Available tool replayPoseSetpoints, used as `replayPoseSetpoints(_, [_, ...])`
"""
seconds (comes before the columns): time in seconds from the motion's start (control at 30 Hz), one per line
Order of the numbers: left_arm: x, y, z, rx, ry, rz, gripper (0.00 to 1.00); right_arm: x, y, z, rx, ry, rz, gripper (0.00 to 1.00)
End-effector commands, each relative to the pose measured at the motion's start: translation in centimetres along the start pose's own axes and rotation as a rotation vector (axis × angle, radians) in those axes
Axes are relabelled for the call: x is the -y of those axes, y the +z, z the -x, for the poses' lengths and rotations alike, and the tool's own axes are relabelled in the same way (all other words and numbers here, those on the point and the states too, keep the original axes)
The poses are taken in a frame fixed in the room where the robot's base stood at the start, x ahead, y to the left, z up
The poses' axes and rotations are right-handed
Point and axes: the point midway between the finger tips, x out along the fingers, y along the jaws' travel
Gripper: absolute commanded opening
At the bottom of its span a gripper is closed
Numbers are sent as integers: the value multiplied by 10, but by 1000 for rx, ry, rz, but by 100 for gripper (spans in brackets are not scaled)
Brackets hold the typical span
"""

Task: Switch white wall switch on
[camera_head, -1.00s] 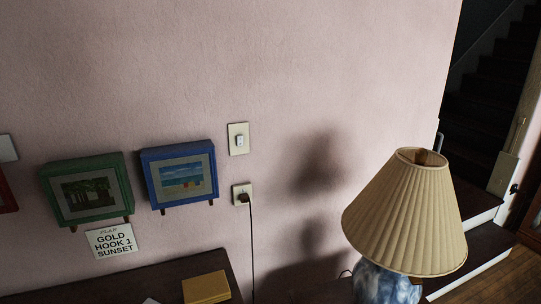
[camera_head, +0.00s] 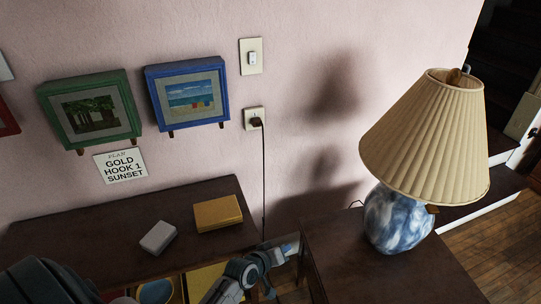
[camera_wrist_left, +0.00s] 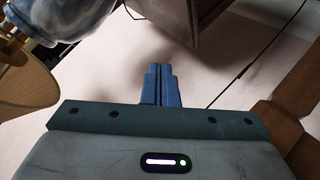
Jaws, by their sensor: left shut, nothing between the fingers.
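The white wall switch (camera_head: 252,57) is a small rocker on a cream plate on the pink wall, right of the blue-framed picture. Whether it is up or down is too small to tell. My left gripper (camera_head: 291,246) is low in the head view, below and to the right of the switch, near the gap between the two dark tables, and apart from the switch. Its blue fingers (camera_wrist_left: 161,85) are shut and empty in the left wrist view, where the switch does not show. My right gripper is not in view.
A socket (camera_head: 254,118) with a dark plug and cord is below the switch. A blue picture (camera_head: 188,92) and green picture (camera_head: 92,110) hang left. A lamp (camera_head: 425,135) stands right on a dark table (camera_head: 350,265). A yellow box (camera_head: 217,213) lies on the left table.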

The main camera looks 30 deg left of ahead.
Motion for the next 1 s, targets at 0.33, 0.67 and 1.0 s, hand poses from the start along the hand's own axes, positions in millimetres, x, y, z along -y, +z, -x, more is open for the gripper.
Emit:
replayPoseSetpoints(0.33, [-170,-164,28,-286,554,490,0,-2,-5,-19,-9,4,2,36])
replayPoseSetpoints(0.67, [-201,-329,39,-564,1063,1210,0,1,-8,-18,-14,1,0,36])
replayPoseSetpoints(1.0, [-174,-422,48,-782,1425,1760,0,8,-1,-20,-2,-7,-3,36])
